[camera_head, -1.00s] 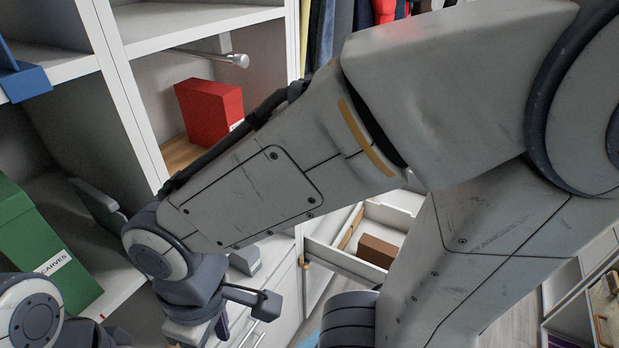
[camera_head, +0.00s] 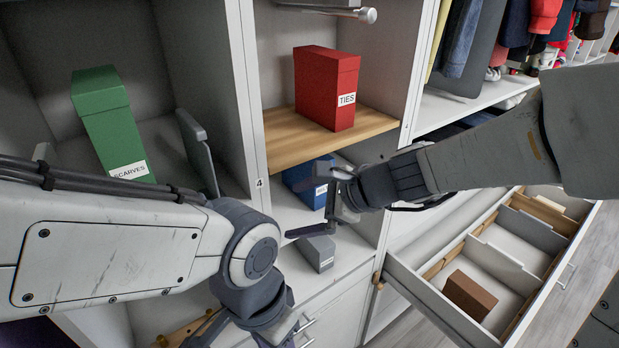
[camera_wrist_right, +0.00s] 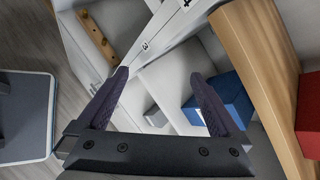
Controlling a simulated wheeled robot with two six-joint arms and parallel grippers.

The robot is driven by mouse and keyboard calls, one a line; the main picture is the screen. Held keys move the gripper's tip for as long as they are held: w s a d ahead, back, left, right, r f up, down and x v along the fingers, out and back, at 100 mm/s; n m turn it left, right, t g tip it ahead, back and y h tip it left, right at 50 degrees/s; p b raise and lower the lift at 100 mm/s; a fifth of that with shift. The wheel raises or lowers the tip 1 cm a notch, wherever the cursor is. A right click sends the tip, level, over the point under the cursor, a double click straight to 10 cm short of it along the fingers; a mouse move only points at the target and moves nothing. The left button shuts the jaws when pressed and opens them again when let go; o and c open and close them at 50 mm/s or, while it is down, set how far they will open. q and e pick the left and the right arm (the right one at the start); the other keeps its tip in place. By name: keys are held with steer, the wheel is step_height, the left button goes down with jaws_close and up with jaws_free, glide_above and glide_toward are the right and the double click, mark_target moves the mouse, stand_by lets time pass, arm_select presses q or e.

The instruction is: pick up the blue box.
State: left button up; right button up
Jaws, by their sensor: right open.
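The blue box (camera_head: 306,184) with a white label sits in a cubby under the wooden shelf, partly hidden by my right gripper in the head view. In the right wrist view the blue box (camera_wrist_right: 228,97) shows behind and to the right of the right-hand finger, which covers part of it. My right gripper (camera_head: 320,207) is open and empty in front of the cubby; its spread fingers also show in the right wrist view (camera_wrist_right: 158,73). My left arm comes in from the left, and its fingers do not show.
A red box (camera_head: 322,88) stands on the wooden shelf (camera_head: 285,142) above. A small grey box (camera_head: 318,253) lies below the gripper. A green box (camera_head: 108,118) leans in the left cubby. An open drawer (camera_head: 432,308) with a brown box (camera_head: 469,295) juts out at right.

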mark_target(306, 172)
steer(key=w+d+r+m+t+h+b, duration=0.1)
steer(key=w+d+m+t+b, duration=0.1)
steer(key=w+d+m+t, duration=0.65)
steer(key=w+a+f+m+g+p, duration=0.1)
steer(key=w+a+f+m+g, duration=0.1)
steer(key=w+a, duration=0.5)
steer(key=w+m+g, duration=0.1)
steer(key=w, duration=0.2)
steer(key=shift+w+a+f, duration=0.15)
steer(key=shift+w+f, duration=0.15)
steer(key=shift+f, duration=0.1)
steer(key=c, duration=1.5)
steer(key=shift+r, duration=0.1)
jaws_close()
arm_select(q)
step_height(306, 172, down, 2)
steer(key=shift+f, duration=0.1)
steer(key=shift+f, duration=0.15)
arm_select(e)
steer(key=shift+r, duration=0.1)
